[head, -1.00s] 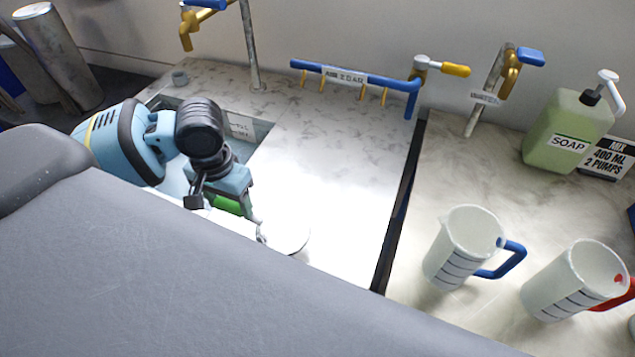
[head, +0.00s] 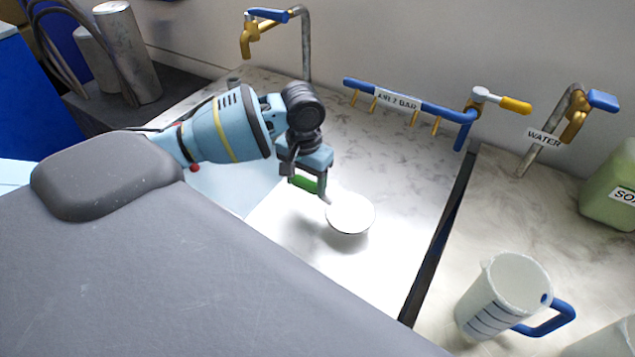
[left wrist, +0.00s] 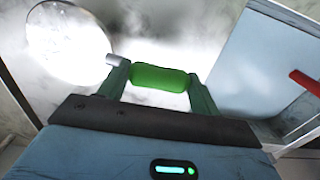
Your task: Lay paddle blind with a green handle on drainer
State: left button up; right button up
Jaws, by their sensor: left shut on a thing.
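The paddle blind (head: 351,213) is a pale round disc with a short stem and a green handle (head: 304,184). My left gripper (head: 309,183) is shut across the green handle, which also shows between its fingers in the left wrist view (left wrist: 159,77). The disc shows at the upper left of the left wrist view (left wrist: 70,42). The disc is over the bright metal drainer (head: 385,255), with a dark shadow beneath its near edge. I cannot tell how large the gap is. My right gripper is not in view.
A pale blue basin (head: 232,187) lies left of the drainer. A blue air rail (head: 430,107) and a water tap (head: 548,138) stand behind. A measuring jug with a blue handle (head: 503,295) is at right. The drainer around the disc looks clear.

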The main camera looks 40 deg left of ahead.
pick_arm(q)
jog(key=shift+w+d, duration=0.1)
jog(key=shift+w, duration=1.1)
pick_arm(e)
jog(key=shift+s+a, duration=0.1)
pick_arm(q)
jog(key=shift+w+f, duration=0.2)
jog(key=shift+w, duration=0.2)
jog(key=shift+f, duration=1.55)
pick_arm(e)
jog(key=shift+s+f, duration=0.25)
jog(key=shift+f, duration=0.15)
pick_arm(q)
jog(key=o, duration=1.6)
jog(key=shift+f, duration=0.2)
jog(key=shift+r, duration=0.1)
notch_tip(320, 180, up, 12)
jog(key=shift+p, duration=0.3)
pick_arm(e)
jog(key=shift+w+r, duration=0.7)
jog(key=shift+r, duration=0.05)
